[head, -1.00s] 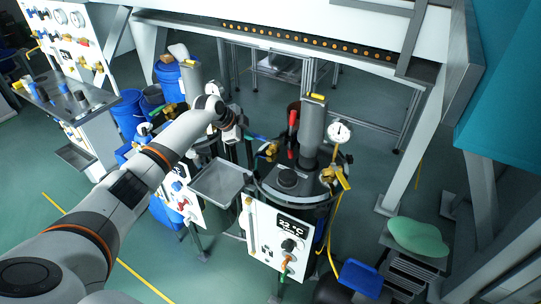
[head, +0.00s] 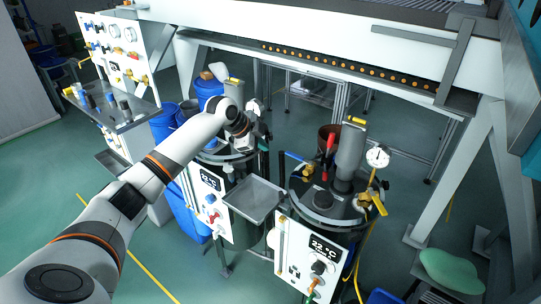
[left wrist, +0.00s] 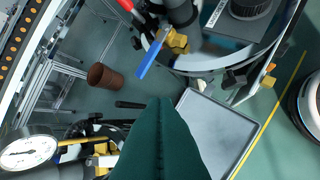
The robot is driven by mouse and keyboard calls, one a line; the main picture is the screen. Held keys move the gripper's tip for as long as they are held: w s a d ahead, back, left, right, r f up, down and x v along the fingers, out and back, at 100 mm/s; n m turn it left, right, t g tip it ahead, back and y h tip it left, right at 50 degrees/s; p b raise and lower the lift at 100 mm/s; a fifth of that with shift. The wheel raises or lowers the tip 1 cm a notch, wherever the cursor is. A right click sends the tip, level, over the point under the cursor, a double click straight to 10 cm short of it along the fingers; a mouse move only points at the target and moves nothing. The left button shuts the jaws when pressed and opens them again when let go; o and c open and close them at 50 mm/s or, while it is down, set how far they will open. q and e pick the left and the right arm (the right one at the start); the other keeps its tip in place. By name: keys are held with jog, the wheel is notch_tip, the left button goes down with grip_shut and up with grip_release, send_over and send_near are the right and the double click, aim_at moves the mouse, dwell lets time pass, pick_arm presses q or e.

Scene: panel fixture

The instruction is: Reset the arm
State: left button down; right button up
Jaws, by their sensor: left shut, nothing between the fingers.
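My left arm reaches in from the left in the head view. Its gripper (head: 258,136) is over the right rim of the left black vessel (head: 214,157), left of the right vessel (head: 326,212). In the left wrist view the gripper (left wrist: 160,105) shows as dark green fingers pressed together with nothing between them. They overlap the view of a grey tray (left wrist: 215,130), with no contact that I can make out. That tray sits between the two vessels in the head view (head: 252,199). My right gripper is not in view.
A pressure gauge (head: 378,157), a red handle (head: 329,145) and a blue-handled valve (head: 296,156) stand up from the right vessel. A temperature panel (head: 313,259) is on its front. A frame beam (head: 340,62) crosses behind. Floor is clear at the lower left.

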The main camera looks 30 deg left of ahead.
pick_arm(q)
jog(key=s+d+f+n+g, duration=0.2)
jog(key=s+d+f+g, duration=0.1)
jog(key=s+d+f, duration=1.35)
jog(key=s+d+r+n+y, duration=0.1)
jog(key=s+d+n+y, duration=0.2)
jog(key=s+n, duration=1.35)
jog(key=s+f+m+g, duration=0.1)
jog(key=s+f+m, duration=0.25)
jog(key=f, duration=0.85)
jog(key=s+f+m, duration=0.3)
jog(key=f+m, duration=0.1)
jog(key=f, duration=0.7)
jog(key=s+a+f+g, duration=0.1)
jog(key=s+a+f, duration=0.1)
jog(key=s+f, duration=1.5)
jog(key=shift+a+f+g, duration=0.35)
jog(key=shift+f+g, duration=0.05)
jog(key=shift+f, duration=0.5)
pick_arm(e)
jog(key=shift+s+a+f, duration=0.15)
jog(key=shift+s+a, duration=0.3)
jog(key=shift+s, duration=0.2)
